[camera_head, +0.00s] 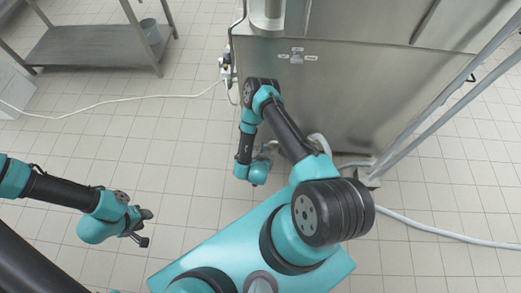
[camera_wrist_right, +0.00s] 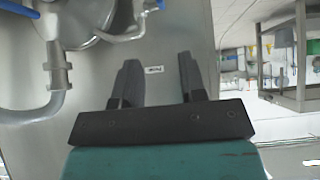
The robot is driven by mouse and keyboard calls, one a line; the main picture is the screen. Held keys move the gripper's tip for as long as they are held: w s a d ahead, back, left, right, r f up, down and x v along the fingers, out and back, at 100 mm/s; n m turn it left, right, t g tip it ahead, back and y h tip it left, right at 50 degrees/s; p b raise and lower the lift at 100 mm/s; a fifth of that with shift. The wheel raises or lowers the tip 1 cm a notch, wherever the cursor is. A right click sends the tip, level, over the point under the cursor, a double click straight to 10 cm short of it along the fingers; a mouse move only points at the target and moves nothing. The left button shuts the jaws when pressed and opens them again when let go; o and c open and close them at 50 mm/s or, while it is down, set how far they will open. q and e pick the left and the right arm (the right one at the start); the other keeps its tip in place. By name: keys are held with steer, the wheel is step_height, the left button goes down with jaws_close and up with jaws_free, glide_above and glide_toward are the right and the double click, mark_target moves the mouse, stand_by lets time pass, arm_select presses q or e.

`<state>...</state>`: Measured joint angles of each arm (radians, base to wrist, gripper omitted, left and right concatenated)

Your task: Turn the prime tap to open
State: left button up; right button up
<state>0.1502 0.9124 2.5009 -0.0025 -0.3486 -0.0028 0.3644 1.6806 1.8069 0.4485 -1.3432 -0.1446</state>
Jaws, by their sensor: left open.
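In the right wrist view, a small white label (camera_wrist_right: 154,70) with dark lettering, too small to read surely, is on the steel panel between my right gripper's fingers. A small metal valve with a blue part (camera_wrist_right: 152,5) is cut by the top edge; I cannot tell whether it is the prime tap. My right gripper (camera_wrist_right: 159,78) is open, its two dark fingers apart with nothing between them. In the head view my left gripper (camera_head: 143,228) is open and empty over the tiled floor, far from the machine.
The steel machine (camera_head: 345,85) fills the upper right of the head view. A bent metal pipe (camera_wrist_right: 55,95) is left of my right gripper. A pale hose (camera_head: 440,232) and a white cable (camera_head: 130,97) cross the floor. A steel shelf (camera_head: 95,45) stands at upper left.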

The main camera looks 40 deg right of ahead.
mark_target(262, 149)
steer(key=shift+w, duration=0.1)
steer(key=x, duration=1.7)
steer(key=shift+d+f, duration=0.1)
jaws_close()
